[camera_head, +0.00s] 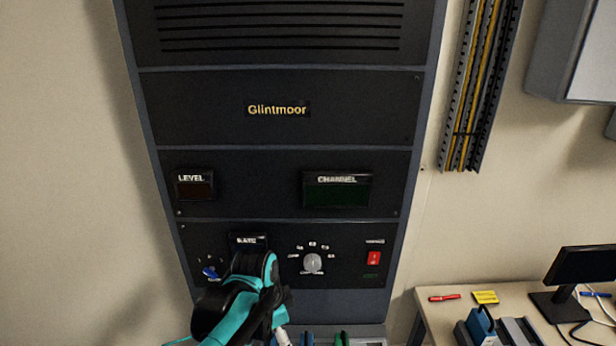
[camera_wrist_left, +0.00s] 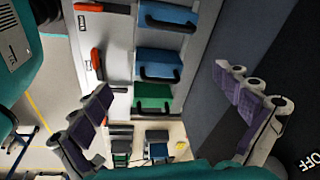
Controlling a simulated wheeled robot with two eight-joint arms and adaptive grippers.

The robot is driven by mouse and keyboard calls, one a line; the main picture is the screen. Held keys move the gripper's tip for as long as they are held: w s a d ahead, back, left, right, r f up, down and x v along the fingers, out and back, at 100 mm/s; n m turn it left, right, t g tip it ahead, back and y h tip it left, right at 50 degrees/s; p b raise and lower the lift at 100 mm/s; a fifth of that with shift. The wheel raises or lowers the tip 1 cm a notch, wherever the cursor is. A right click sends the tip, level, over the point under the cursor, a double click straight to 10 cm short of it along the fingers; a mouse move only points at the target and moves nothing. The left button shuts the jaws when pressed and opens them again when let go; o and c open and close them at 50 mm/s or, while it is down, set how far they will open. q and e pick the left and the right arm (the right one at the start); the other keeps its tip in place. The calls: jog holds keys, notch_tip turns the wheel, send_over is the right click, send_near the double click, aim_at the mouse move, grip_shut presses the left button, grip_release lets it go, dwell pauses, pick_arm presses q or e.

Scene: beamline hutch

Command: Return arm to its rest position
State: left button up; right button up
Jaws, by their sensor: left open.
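My left arm (camera_head: 240,305), black and teal, stands in front of the lower left of the dark instrument rack (camera_head: 275,105). In the wrist view the left gripper (camera_wrist_left: 165,85) is open, its two dark-padded fingers wide apart with nothing held between them. Its fingers are mostly hidden behind the arm or below the edge in the head view. My right gripper is not in view.
The rack's lower panel has a blue knob (camera_head: 210,272), a grey channel dial (camera_head: 312,263) and a red switch (camera_head: 374,258). Blue and green handled blocks (camera_wrist_left: 155,97) lie below. A desk (camera_head: 450,315) with a monitor (camera_head: 582,268) stands at right.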

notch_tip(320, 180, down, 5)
jog(key=b, duration=0.4)
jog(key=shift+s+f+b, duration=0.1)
jog(key=shift+b, duration=0.25)
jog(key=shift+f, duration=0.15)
pick_arm(q)
jog(key=s+a+f+n+t, duration=0.2)
jog(key=s+a+n, duration=0.3)
jog(key=a+n, duration=0.1)
jog(key=s+a+f+n+t+y, duration=0.1)
jog(key=s+a+f+n+t, duration=0.2)
jog(key=s+a+n, duration=0.2)
jog(key=n, duration=0.2)
jog(key=shift+s+a+n+t, duration=0.15)
jog(key=shift+a+n+t, duration=0.15)
jog(key=shift+a, duration=0.05)
